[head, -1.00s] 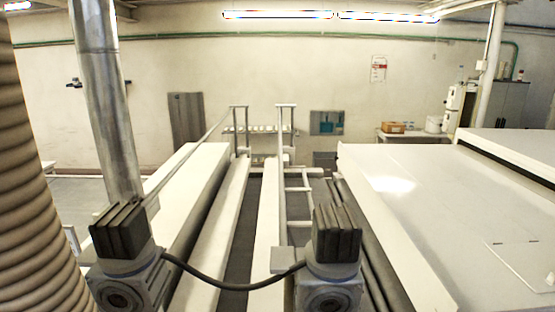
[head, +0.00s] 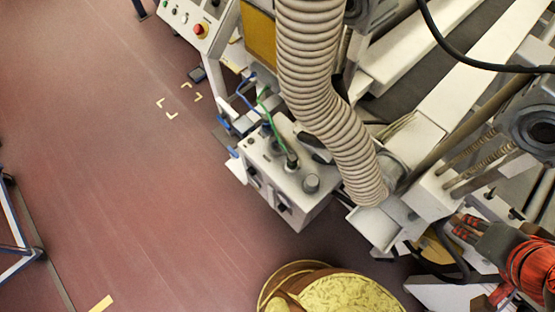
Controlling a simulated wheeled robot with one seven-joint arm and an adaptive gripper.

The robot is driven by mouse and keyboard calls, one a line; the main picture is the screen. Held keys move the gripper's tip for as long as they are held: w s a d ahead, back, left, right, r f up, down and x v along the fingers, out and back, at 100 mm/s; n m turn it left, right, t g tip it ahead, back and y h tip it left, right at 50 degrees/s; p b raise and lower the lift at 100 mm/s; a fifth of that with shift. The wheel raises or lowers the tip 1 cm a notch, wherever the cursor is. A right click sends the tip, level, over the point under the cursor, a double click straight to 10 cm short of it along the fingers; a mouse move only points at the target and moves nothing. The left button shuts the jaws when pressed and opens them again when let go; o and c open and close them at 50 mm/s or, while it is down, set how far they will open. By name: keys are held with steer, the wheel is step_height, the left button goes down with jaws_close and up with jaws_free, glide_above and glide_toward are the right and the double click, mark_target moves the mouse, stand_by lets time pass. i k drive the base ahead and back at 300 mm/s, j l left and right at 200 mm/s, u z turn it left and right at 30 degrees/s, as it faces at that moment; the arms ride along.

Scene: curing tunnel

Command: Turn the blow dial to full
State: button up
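No dial can be picked out by a label as the blow dial. In the head view a pale control box (head: 300,208) stands beside the machine, tilted in the picture. On its top are a grey round knob (head: 311,184) and a dark fitting (head: 291,160) with a green cable. Small dark controls (head: 283,207) show on its left side, too small to read. A sloped panel (head: 178,14) at the top left carries a red button (head: 198,29) and several small controls, also unreadable. My gripper is not in view.
A ribbed beige hose (head: 318,75) hangs over the machine beside the box. A round container with yellow content (head: 350,292) stands at bottom centre. A red coil (head: 530,268) is at lower right. The reddish floor (head: 120,150) at left is largely clear; a blue-white frame (head: 18,235) edges it.

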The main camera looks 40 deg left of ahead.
mark_target(282, 208)
steer(key=u, duration=1.7)
